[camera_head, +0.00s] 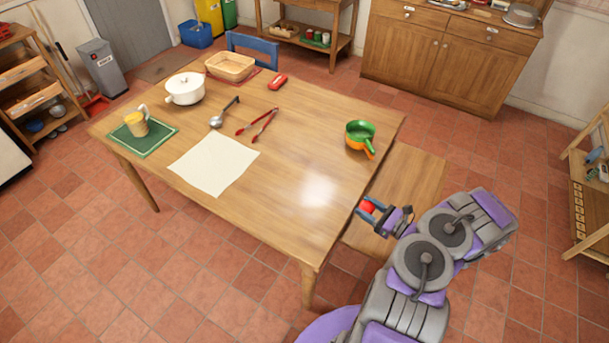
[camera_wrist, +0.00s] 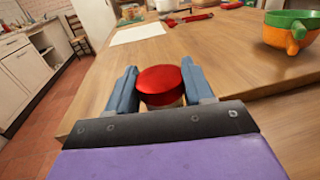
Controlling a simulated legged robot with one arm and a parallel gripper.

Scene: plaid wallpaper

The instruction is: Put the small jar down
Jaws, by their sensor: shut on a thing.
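The small jar (camera_wrist: 161,84) has a shiny red lid and sits between the two fingers of my gripper (camera_wrist: 160,90) in the wrist view. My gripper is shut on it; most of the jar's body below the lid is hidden. In the head view the red lid (camera_head: 367,206) shows at my gripper (camera_head: 372,212), by the right edge of the wooden table (camera_head: 290,185). I cannot tell exactly how high the jar is above the table's level.
Green and orange bowls (camera_head: 360,130) stand near the table's right edge. Red tongs (camera_head: 258,123), a ladle (camera_head: 223,112), a white cloth (camera_head: 212,163), a white pot (camera_head: 185,88) and a basket (camera_head: 230,66) lie farther left. A bench (camera_head: 412,175) stands along the right side. The table's front right is clear.

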